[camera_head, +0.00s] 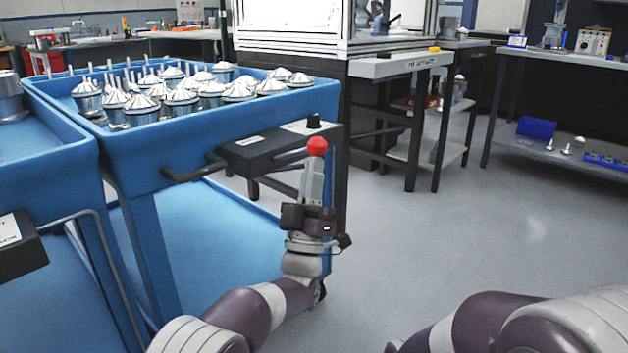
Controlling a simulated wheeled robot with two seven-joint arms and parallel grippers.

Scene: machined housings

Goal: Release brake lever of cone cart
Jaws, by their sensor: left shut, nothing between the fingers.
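The blue cone cart (225,118) stands at the left, its upper tray holding several silver cones (182,97). A dark box (265,146) with a black knob is fixed at its near end, beside the black handle (188,174). The brake lever's red ball knob (317,146) shows just in front of this box. My left gripper (314,168) points up, with its closed fingertips right at or just below the red knob. I cannot tell whether they touch it. The lever's shaft is hidden. My right arm enters at the lower right; its gripper is out of view.
A second blue cart (50,150) stands close on the left. A machine enclosure and a dark stand (400,66) are behind the cone cart. A workbench (560,58) is at the right. The grey floor (440,225) in the middle is clear.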

